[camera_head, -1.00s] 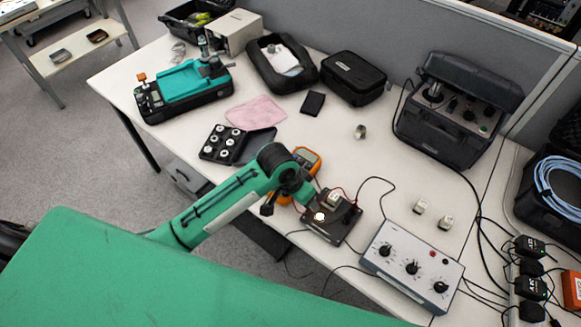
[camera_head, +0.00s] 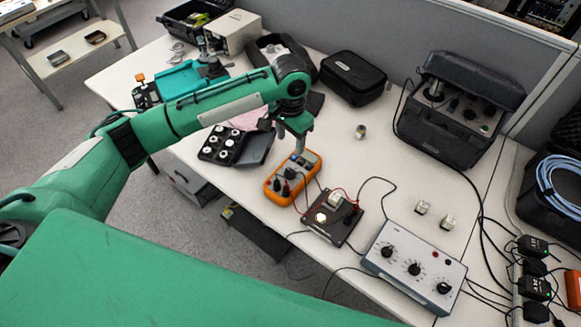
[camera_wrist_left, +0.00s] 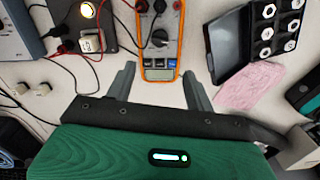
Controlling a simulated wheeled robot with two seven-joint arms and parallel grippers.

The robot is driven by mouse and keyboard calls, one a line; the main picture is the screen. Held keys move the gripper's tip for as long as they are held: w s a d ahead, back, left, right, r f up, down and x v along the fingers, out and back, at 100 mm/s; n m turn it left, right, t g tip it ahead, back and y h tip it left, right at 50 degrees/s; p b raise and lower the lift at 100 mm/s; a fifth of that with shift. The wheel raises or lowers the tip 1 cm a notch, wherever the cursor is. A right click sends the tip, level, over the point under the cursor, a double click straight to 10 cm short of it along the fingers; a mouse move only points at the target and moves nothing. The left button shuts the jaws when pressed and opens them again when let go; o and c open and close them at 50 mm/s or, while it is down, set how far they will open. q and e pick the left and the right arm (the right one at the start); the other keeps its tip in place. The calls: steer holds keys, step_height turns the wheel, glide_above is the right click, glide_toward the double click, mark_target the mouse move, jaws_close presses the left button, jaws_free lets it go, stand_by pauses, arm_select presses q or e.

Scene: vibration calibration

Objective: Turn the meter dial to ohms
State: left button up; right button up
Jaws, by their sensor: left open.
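The orange meter (camera_head: 293,178) lies on the white table, left of a dark board with a lit lamp. It also shows in the left wrist view (camera_wrist_left: 148,52), with its round dark dial (camera_wrist_left: 159,38) and grey display (camera_wrist_left: 158,68). My left gripper (camera_head: 287,138) is above the display end of the meter in the head view. In the left wrist view its two fingers (camera_wrist_left: 158,76) are spread apart, one on each side of the display end, with nothing between them gripped. The dial's pointer setting is too small to read. My right gripper does not show.
The dark board (camera_head: 333,228) is wired by red and black leads. A grey knob box (camera_head: 413,262) stands right of it. A black tray of weights (camera_head: 222,145) and a pink cloth (camera_head: 247,118) lie near the meter. The table's middle right is fairly clear.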

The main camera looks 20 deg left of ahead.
mark_target(290, 170)
arm_select(q)
step_height(290, 170, down, 13)
steer(key=shift+f+p, duration=0.1)
steer(key=shift+p, duration=0.55)
steer(key=c, duration=1)
